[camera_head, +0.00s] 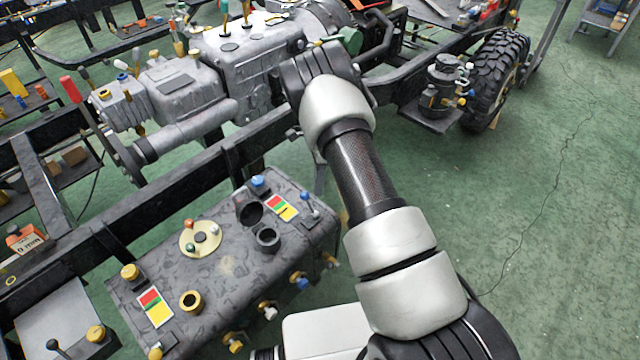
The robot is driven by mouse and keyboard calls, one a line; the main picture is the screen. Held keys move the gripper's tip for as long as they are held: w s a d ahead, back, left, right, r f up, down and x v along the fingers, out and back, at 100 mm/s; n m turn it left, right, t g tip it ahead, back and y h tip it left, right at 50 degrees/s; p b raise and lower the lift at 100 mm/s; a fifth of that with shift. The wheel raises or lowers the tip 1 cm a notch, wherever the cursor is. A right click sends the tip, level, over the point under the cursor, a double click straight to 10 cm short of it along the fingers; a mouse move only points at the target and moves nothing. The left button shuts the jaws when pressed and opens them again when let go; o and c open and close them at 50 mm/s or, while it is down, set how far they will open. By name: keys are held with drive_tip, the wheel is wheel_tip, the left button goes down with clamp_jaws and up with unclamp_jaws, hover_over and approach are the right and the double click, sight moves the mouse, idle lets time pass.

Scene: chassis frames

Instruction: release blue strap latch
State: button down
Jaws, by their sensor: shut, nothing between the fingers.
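I cannot make out for sure which part is the blue strap latch. A blue cap (258,182) sits on top of the dark mottled tank (228,265), near its far edge. A small lever with a blue knob (306,196) stands at the tank's far right corner. A blue fitting (301,283) is on the tank's right side. My arm reaches up past the tank's right side, and its dark end section is over the chassis beside the grey gearbox. My gripper's fingers do not show; they are hidden behind or beyond that section.
The black chassis rail (190,163) runs diagonally behind the tank. The grey gearbox (185,88) with upright levers and a red-handled lever (70,90) stand beyond it. A dark canister (444,85) and a tyre (497,75) are at the upper right. The green floor at right is clear.

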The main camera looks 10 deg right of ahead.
drive_tip(key=shift+p+v, duration=0.3)
drive_tip(key=shift+v, duration=0.5)
drive_tip(key=shift+s+a, duration=0.1)
drive_tip(key=v, duration=1.7)
drive_tip(key=shift+r+p, duration=0.2)
drive_tip(key=shift+p, duration=0.15)
drive_tip(key=s+r+n+t+p, duration=0.1)
drive_tip(key=s+r+n+p, duration=0.15)
drive_tip(key=s+r, duration=0.45)
drive_tip(key=s+r+n+t+p, duration=0.1)
drive_tip(key=s+r+n+t, duration=0.15)
drive_tip(key=r, duration=0.85)
drive_tip(key=s+r+n+p, duration=0.1)
drive_tip(key=s+r+n, duration=0.2)
drive_tip(key=s+r, duration=0.35)
drive_tip(key=s+r+n+t+p, duration=0.2)
drive_tip(key=s+n, duration=0.3)
drive_tip(key=s, duration=0.4)
drive_tip(key=s+r+n+t+h+p, duration=0.1)
drive_tip(key=s+r+n, duration=0.3)
drive_tip(key=s, duration=0.5)
drive_tip(key=shift+s+n+t+p, duration=0.2)
drive_tip(key=shift+n+t+p, duration=0.2)
drive_tip(key=shift+n+t, duration=0.25)
